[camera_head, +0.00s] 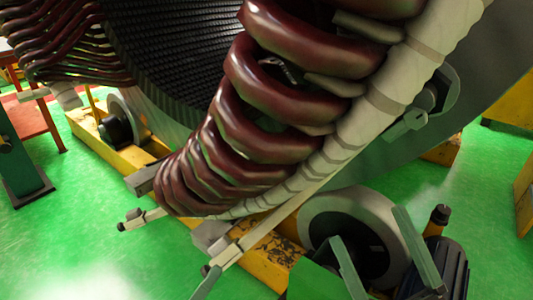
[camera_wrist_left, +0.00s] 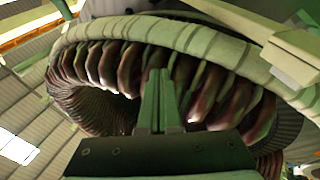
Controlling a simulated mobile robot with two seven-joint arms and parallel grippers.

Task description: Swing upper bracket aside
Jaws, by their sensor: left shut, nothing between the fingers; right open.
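A grey bracket (camera_head: 428,100) is fixed on the stator face beside the pale wrapped ring (camera_head: 395,85), on the right of the head view. A long pale bar (camera_head: 275,215) crosses below the coils; I cannot tell which part is the upper bracket. My left gripper (camera_head: 207,280) shows as a small green tip at the bottom edge, close to the bar's lower end. In the left wrist view its fingers (camera_wrist_left: 158,90) are shut and empty, pointing at the coils, with a beige beam (camera_wrist_left: 265,35) at upper right. My right gripper (camera_head: 366,223) is open and empty, before a round wheel.
Dark red coils (camera_head: 255,95) fill the middle of the head view. A yellow base frame (camera_head: 135,158) carries rollers, with a large grey wheel (camera_head: 345,215) below the stator. A small clamp end (camera_head: 140,218) sticks out left. Green floor is open at lower left.

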